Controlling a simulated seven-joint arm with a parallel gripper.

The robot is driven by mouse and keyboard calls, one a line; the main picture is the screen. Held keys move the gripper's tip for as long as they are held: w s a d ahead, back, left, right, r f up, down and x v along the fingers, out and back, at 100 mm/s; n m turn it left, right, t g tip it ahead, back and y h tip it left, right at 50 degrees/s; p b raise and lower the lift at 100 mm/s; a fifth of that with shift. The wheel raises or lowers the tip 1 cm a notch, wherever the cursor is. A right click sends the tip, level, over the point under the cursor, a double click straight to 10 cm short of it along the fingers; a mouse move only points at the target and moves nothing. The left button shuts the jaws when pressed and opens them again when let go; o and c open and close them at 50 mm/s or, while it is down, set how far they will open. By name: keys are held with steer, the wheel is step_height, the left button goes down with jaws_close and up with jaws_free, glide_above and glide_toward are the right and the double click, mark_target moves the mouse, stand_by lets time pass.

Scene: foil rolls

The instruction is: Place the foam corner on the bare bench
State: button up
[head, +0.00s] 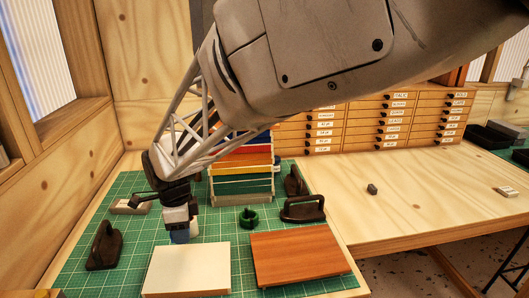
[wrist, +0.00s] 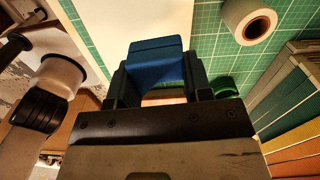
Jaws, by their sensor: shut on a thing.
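The foam corner (head: 180,237), a blue angular piece, is held in my gripper (head: 178,224) low over the green cutting mat, at the mat's left half. In the wrist view the blue foam corner (wrist: 155,52) sits between the two dark fingers of my gripper (wrist: 158,85), which are shut on it. I cannot tell whether its underside touches the mat. The bare bench (head: 425,205) is the pale wooden top on the right, well away from my gripper.
A cream board (head: 188,270) and a brown board (head: 299,258) lie in front on the mat (head: 133,183). Dark handled blocks (head: 104,247) (head: 303,208), a green ring (head: 248,217) and a colourful rack (head: 241,172) stand around. A small dark block (head: 372,189) sits on the otherwise mostly clear bench.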

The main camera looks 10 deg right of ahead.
steer(key=w+d+m, duration=0.2)
steer(key=w+d, duration=0.1)
steer(key=d, duration=0.8)
steer(key=w+d+m, duration=0.3)
steer(key=d, duration=0.8)
steer(key=w+d+m, duration=0.2)
steer(key=w+d, duration=0.1)
steer(key=d, duration=0.8)
steer(key=s+d+m, duration=0.2)
steer(key=s+d, duration=0.1)
steer(key=d, duration=0.7)
steer(key=s+d+m, duration=0.3)
steer(key=s+d, duration=0.1)
steer(key=d, duration=0.6)
steer(key=s+d+m, duration=0.2)
steer(key=s+d, duration=0.1)
steer(key=d, duration=0.7)
steer(key=shift+d+f, duration=0.1)
steer(key=shift+f, duration=2.4)
steer(key=w+d, duration=0.3)
steer(key=w, duration=0.1)
steer(key=w+d+f, duration=0.1)
steer(key=w+d, duration=0.1)
steer(key=w, duration=0.3)
steer(key=w+d, duration=0.3)
steer(key=w, duration=0.1)
steer(key=shift+w+d+f, duration=0.2)
steer(key=shift+d+f, duration=0.05)
steer(key=shift+d, duration=0.1)
steer(key=shift+f, duration=0.1)
